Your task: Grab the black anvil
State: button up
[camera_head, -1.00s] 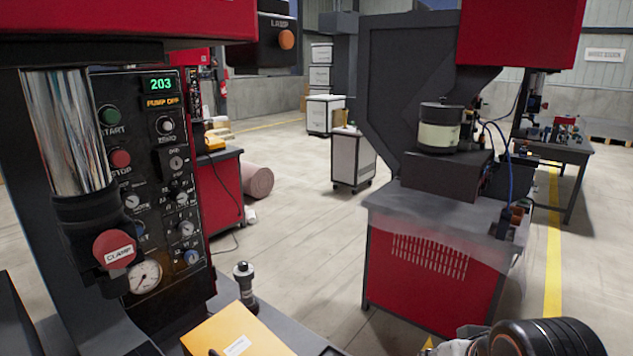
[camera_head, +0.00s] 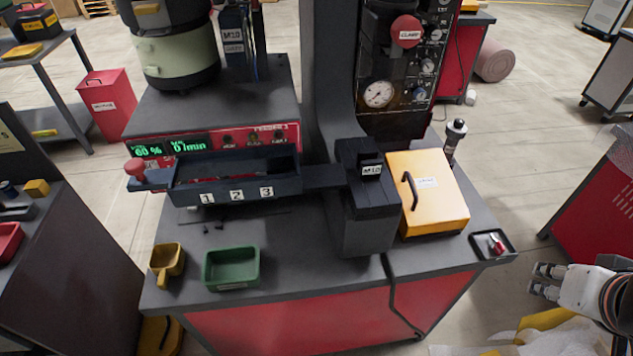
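I cannot tell for sure which thing is the black anvil. A dark upright piece with a black top and a grey band (camera_head: 454,140) stands at the back right of the bench, behind the yellow box. A small dark tray (camera_head: 481,253) at the bench's right corner holds a small red and silver piece (camera_head: 496,244). A black block labelled M10 (camera_head: 371,192) sits at the end of the feeder track. My gripper (camera_head: 541,281) is at the lower right, beyond the bench edge, with its fingers apart and empty. It touches nothing.
A yellow box with a black handle (camera_head: 436,205) sits beside the press column (camera_head: 333,75). A green bin (camera_head: 231,268) and a yellow scoop (camera_head: 167,262) lie at the front left. The feeder track (camera_head: 235,192) crosses the bench. Open floor lies right of the bench.

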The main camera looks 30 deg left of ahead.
aim_at(367, 165)
jog(key=j+u, duration=0.1)
jog(key=u, duration=0.3)
jog(key=i+u, duration=0.15)
jog(key=u, duration=0.25)
jog(key=i+u, duration=0.1)
jog(key=u, duration=0.3)
